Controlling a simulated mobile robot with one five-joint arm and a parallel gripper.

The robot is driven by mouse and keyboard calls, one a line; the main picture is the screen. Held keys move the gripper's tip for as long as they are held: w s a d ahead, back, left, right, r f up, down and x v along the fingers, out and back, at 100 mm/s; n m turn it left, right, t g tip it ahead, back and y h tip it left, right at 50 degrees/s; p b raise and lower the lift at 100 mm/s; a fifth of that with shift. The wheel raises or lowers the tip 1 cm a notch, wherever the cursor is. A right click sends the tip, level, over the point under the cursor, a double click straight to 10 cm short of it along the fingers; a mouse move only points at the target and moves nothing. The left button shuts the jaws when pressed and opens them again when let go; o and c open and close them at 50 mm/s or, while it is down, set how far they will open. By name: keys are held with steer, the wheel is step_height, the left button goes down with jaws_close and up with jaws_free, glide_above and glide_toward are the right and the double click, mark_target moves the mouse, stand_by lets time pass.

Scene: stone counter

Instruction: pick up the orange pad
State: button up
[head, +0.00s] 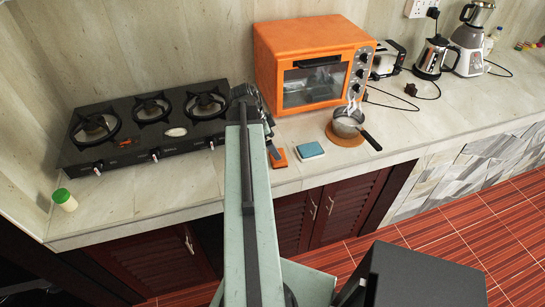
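The orange pad (278,158) lies flat on the counter near its front edge, just right of my arm and left of a blue pad (310,151). A narrow dark piece reaches down to its upper side; I cannot tell whether it is touching the pad. My gripper (250,97) is dark and mostly hidden behind the end of my arm, between the stove and the oven, farther back than the orange pad. Its fingers do not show clearly.
A black stove (150,125) stands at left and an orange oven (313,65) behind the pads. A pot (348,123) with its handle pointing forward sits on a round board (345,139) at right. A green-capped bottle (64,200) stands at the front left.

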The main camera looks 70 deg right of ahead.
steer(key=b+x, duration=0.4)
steer(key=x, duration=0.1)
steer(key=w+b+x, duration=0.1)
steer(key=b+x, duration=0.1)
steer(key=b, duration=0.1)
steer(key=shift+a+f, duration=0.2)
steer(key=shift+f, duration=0.4)
steer(key=shift+r, duration=0.2)
steer(key=c, duration=1.3)
step_height(320, 180, up, 10)
steer(key=p, duration=1)
steer(key=shift+p, duration=0.3)
